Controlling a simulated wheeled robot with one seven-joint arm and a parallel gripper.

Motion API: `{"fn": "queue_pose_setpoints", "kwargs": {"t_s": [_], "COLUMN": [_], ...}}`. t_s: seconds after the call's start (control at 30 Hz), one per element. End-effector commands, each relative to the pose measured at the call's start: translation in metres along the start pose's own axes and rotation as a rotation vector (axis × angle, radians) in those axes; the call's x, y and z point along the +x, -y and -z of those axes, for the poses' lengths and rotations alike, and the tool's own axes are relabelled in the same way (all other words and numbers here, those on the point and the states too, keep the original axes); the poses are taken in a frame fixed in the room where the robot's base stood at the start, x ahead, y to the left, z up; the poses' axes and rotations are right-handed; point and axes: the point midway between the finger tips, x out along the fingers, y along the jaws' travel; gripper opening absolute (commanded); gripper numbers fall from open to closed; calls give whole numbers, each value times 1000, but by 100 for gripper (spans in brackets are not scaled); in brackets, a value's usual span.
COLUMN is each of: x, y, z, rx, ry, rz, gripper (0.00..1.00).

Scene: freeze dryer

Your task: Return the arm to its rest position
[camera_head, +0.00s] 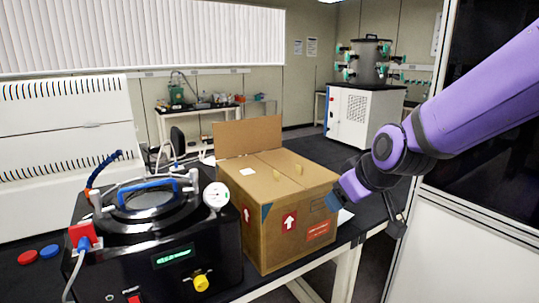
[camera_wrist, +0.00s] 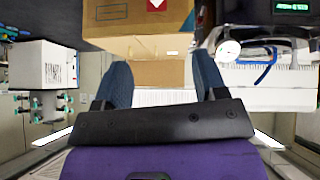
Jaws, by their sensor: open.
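My purple arm reaches in from the right in the head view. My gripper (camera_head: 335,202) hangs at the right front of a cardboard box, in front of its right side in the picture; whether it touches the box cannot be told there. In the wrist view my gripper (camera_wrist: 160,85) shows two dark blue-grey fingers spread wide apart with nothing between them. The wrist picture looks upside down. The cardboard box (camera_head: 283,225) stands on the black bench, one flap raised at the back. It also shows beyond the fingers in the wrist view (camera_wrist: 150,20).
A black freeze dryer (camera_head: 190,262) with a blue-handled lid, a gauge (camera_head: 216,195) and a yellow knob stands left of the box. A white cabinet (camera_head: 362,117) with a steel drum stands behind. A white-framed panel (camera_head: 455,245) is at right.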

Motion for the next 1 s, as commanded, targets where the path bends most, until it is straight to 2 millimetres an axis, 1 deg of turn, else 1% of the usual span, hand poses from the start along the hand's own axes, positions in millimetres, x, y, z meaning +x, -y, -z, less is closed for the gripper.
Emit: {"fn": "queue_pose_setpoints", "kwargs": {"t_s": [0.03,0.23,0.4,0.5,0.6,0.7,0.8,0.9,1.0], "x": [-19,-83,-134,-163,-187,-205,-216,-222,-223], "y": [-8,-25,-31,-31,-29,-26,-22,-20,-20], "z": [-5,-36,-69,-90,-111,-128,-140,-146,-148], "rx": [38,178,293,362,427,482,520,539,546], "ry": [4,60,113,147,180,208,228,239,243], "rz": [-2,-13,-48,-82,-120,-155,-181,-194,-198], "gripper": [65,65,65,65,65,65,65,65,65]}}
